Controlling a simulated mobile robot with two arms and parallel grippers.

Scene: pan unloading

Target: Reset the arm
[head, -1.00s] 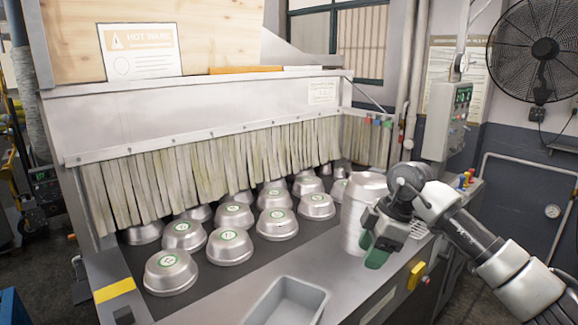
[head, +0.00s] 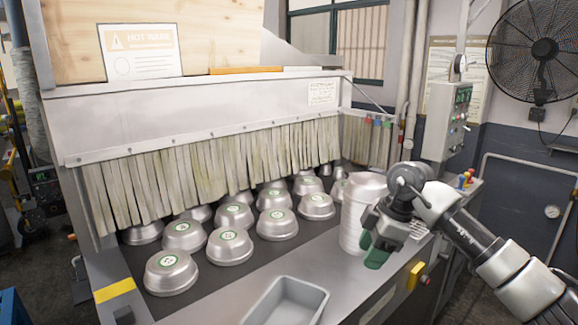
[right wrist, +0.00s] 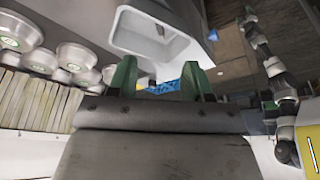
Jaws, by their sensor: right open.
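My right gripper (head: 371,250) is beside a stack of pale metal pans (head: 354,214) at the right end of the steel counter. Its green fingertips point down and left, and the arm comes in from the right. In the right wrist view the two green fingers (right wrist: 160,80) are apart with nothing between them. Several upside-down metal pans (head: 229,246) with green round labels rest on the dark belt in front of the curtain. Some also show in the right wrist view (right wrist: 20,32). My left gripper is in neither view.
A grey rectangular tray (head: 287,303) sits at the counter's front edge and also shows in the right wrist view (right wrist: 160,40). A strip curtain (head: 210,170) hangs behind the pans. A control box (head: 446,120) and a fan (head: 540,50) are at the right. The counter between tray and belt is bare.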

